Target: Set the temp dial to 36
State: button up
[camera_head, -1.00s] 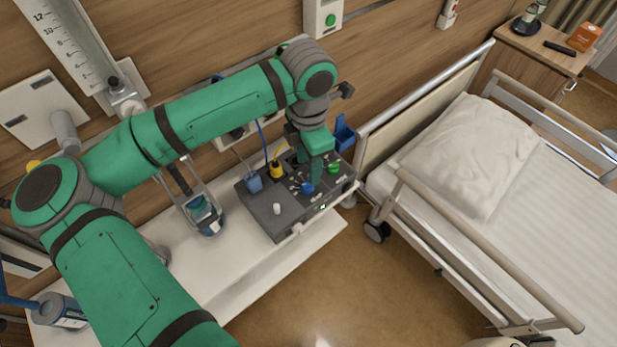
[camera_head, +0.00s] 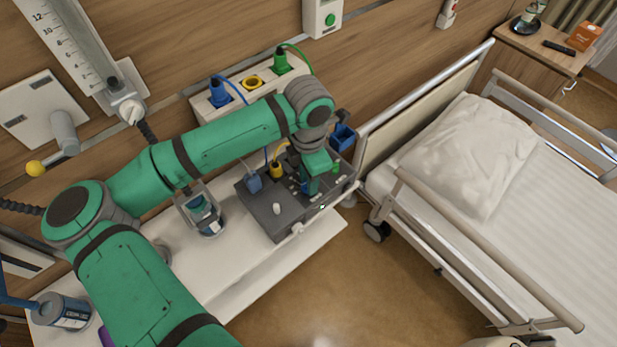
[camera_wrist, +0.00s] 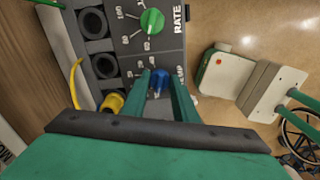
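The temp dial is a blue knob (camera_wrist: 159,79) on the dark grey console (camera_head: 287,216). In the wrist view its label is partly covered and only the end of the word shows. My gripper (camera_wrist: 160,82) points down at the console, with one green finger on each side of the blue knob. The fingers are apart, and I cannot tell whether they touch the knob. In the head view my gripper (camera_head: 310,190) hides most of the blue knob. The fingers cover much of its scale, so I cannot read its setting.
A green RATE dial (camera_wrist: 152,22) sits beside the blue knob. A yellow plug (camera_wrist: 113,103) and dark sockets (camera_wrist: 95,24) are close by. A blue plug (camera_head: 255,181) and a white knob (camera_head: 277,208) are also on the console. The bed rail (camera_head: 430,92) stands to the right.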

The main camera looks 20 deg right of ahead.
jog(key=shift+m, duration=0.3)
jog(key=m, duration=0.4)
jog(key=shift+m, duration=0.6)
jog(key=shift+s, duration=0.1)
jog(key=o, duration=1)
jog(key=shift+r, duration=0.1)
